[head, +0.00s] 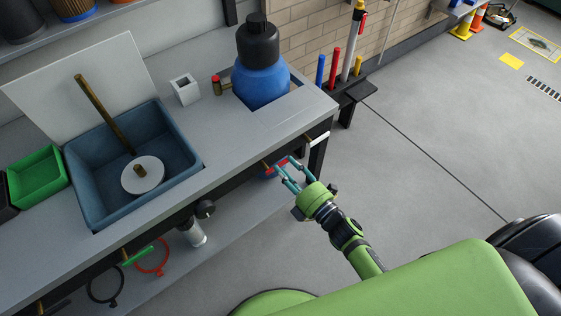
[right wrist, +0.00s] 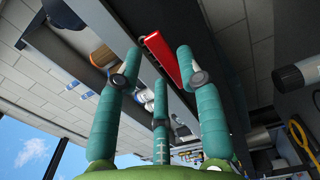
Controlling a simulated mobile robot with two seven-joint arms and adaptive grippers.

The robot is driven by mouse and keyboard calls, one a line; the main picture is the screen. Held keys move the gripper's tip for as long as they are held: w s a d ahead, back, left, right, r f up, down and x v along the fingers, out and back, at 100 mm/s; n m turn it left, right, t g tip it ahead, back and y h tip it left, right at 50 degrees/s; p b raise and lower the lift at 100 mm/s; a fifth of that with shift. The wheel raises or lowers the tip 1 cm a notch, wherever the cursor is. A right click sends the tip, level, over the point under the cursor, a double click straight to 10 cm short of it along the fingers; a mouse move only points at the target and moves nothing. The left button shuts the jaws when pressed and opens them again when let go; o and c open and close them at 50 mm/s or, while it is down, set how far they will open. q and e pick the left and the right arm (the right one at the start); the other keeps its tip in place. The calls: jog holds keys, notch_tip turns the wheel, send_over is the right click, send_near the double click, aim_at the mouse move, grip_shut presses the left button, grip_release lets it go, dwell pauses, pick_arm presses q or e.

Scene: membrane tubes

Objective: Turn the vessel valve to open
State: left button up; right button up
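My right gripper (head: 283,166) has teal fingers and reaches the front edge of the workbench from the lower right. Its fingers are spread around a red valve handle (head: 277,166), which sits on a brass stem below the bench top. In the right wrist view, the red handle (right wrist: 162,57) lies between the open fingertips (right wrist: 157,62); I cannot tell whether they touch it. A blue vessel (head: 262,82) with a black cap stands on the bench, with a brass fitting with a red end (head: 216,86) at its left. My left gripper is not in view.
The grey workbench (head: 235,140) holds a blue sink (head: 185,147), a green tray (head: 38,175) and a small white square holder (head: 184,88). A green valve handle (head: 138,256) sits under the front edge. The floor (head: 440,130) to the right is open.

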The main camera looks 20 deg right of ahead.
aim_at(283, 164)
jog(key=shift+d+x, duration=0.1)
jog(key=shift+x, duration=0.5)
jog(key=shift+d+x, duration=0.15)
jog(key=shift+x, duration=0.5)
jog(key=shift+w+a, duration=0.15)
jog(key=shift+w, duration=0.35)
jog(key=shift+f, duration=0.1)
jog(key=shift+c, duration=0.8)
grip_shut()
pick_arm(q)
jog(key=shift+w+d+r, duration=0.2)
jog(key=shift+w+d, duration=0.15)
